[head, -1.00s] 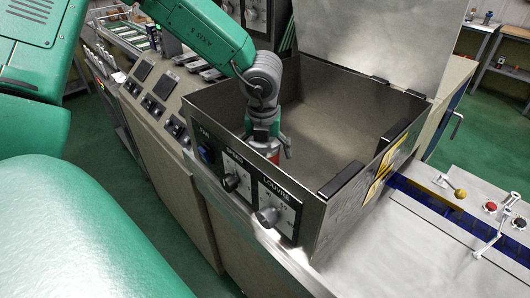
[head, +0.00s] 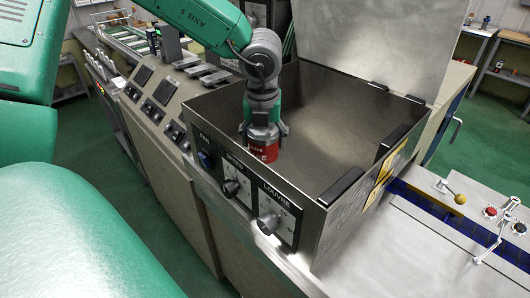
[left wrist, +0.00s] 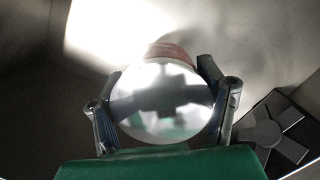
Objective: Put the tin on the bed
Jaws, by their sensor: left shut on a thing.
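The red tin (head: 264,152) hangs upright from my left gripper (head: 263,130) in the head view, over the inside of the open metal box. The gripper's fingers are shut around the tin's upper part. In the left wrist view, the tin's shiny round lid (left wrist: 163,103) fills the middle between the two fingers of my left gripper (left wrist: 168,100), with a bit of its red side above. The bed is not clearly identifiable in these views. My right gripper is not in view.
The open metal box (head: 340,125) has high walls, dark corner pads and a front panel with knobs (head: 268,223). Its raised lid (head: 385,40) stands behind. A flat metal surface (head: 400,250) with a yellow-knobbed lever (head: 460,197) lies at the right.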

